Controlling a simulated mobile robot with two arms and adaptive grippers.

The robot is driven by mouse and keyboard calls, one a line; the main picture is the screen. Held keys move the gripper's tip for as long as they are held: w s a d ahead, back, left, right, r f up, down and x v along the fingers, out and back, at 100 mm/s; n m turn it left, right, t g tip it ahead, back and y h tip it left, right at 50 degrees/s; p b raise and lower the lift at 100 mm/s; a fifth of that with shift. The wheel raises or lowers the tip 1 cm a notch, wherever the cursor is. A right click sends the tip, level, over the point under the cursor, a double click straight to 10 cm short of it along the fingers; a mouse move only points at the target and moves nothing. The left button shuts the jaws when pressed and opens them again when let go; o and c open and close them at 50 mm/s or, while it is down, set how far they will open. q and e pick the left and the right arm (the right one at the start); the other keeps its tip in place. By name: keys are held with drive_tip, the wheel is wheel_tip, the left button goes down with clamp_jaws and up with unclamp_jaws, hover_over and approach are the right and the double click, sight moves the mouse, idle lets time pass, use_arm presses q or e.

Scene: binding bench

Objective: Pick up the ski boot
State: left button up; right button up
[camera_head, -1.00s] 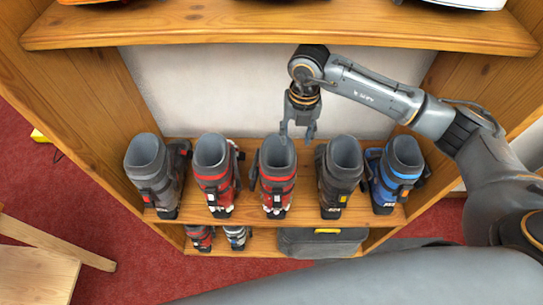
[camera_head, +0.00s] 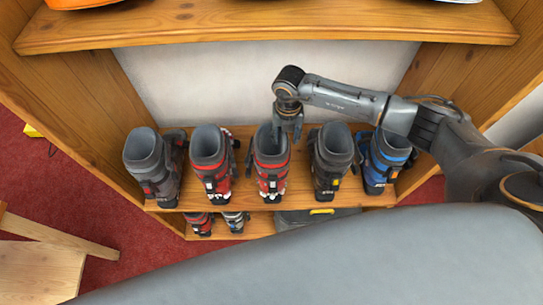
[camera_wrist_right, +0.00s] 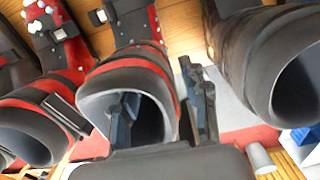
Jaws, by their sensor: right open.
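A red and dark grey ski boot (camera_head: 271,180) stands upright in the middle of a row of boots on the wooden shelf. My right gripper (camera_head: 287,134) is open at the top of this boot. In the right wrist view, the boot's red and grey cuff (camera_wrist_right: 128,76) is close in front of the right gripper (camera_wrist_right: 160,88). One finger appears to reach into the boot's opening, and the other is outside the cuff on the right. I cannot tell whether either finger touches it. My left gripper is not in view.
Another red boot (camera_head: 208,165) and a grey boot (camera_head: 150,165) stand to the left. A dark boot (camera_head: 331,160) and a blue boot (camera_head: 384,160) stand close on the right. An upper shelf (camera_head: 270,25) overhangs the row. A wooden stool (camera_head: 45,265) is at the lower left.

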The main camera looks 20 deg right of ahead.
drive_tip(key=shift+f, duration=1.05)
clamp_jaws()
drive_tip(key=shift+w, duration=0.1)
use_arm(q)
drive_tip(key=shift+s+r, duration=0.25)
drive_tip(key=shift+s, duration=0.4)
